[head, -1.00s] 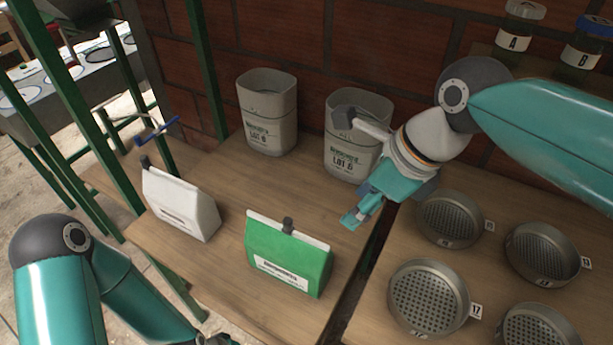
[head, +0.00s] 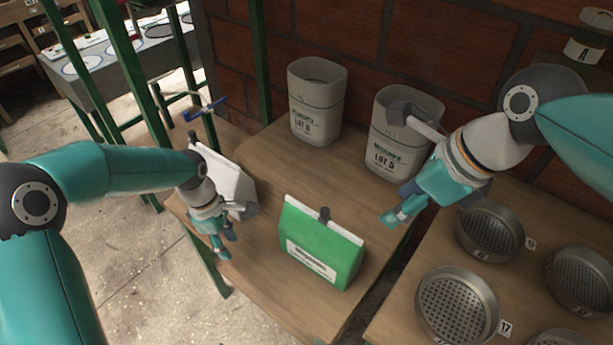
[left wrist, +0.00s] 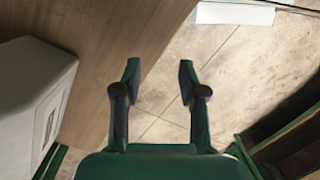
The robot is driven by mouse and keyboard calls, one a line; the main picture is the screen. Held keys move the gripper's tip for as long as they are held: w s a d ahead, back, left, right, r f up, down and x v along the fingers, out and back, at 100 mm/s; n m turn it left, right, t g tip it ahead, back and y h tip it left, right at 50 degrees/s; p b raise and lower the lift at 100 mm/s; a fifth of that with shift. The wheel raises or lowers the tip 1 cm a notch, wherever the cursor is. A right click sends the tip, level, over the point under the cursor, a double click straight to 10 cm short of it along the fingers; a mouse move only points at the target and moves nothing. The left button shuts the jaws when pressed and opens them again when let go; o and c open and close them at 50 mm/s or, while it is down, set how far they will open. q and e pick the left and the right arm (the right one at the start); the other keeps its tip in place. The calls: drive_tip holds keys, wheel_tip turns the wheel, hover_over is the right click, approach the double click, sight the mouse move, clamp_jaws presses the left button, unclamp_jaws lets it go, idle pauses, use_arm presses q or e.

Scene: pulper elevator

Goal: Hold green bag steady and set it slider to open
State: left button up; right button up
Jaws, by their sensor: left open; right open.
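The green bag (head: 318,243) stands upright on the wooden table, with a white label on its front. Its dark slider (head: 325,214) sits near the middle of the pale top edge. My left gripper (head: 224,248) is open and empty, left of the green bag and apart from it, near the table's left edge. In the left wrist view my left gripper's fingers (left wrist: 154,85) are spread over the floor beside the table edge. My right gripper (head: 392,219) is open and empty, to the right of the green bag and apart from it.
A white bag (head: 232,184) stands just behind my left gripper, partly hidden by it. Two grey bins (head: 316,105) (head: 385,150) stand against the brick wall. Several round sieves (head: 457,303) lie on the right table, past a dark gap. Green posts rise at the left.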

use_arm(q)
drive_tip(key=d+r+n+t+h, duration=0.1)
drive_tip(key=d+r+n, duration=0.1)
drive_tip(key=d+r, duration=0.7)
drive_tip(key=d+r+n+t+h, duration=0.1)
drive_tip(key=d+r+n, duration=0.1)
drive_tip(key=d+r, duration=0.7)
wheel_tip(320, 180, up, 5)
drive_tip(key=shift+f, duration=0.1)
use_arm(e)
approach(354, 237)
drive_tip(key=x, duration=0.9)
drive_tip(key=shift+w+a+f, duration=0.1)
drive_tip(key=shift+a+f, duration=0.05)
drive_tip(key=shift+f, duration=0.2)
clamp_jaws()
use_arm(q)
drive_tip(key=shift+o, duration=0.4)
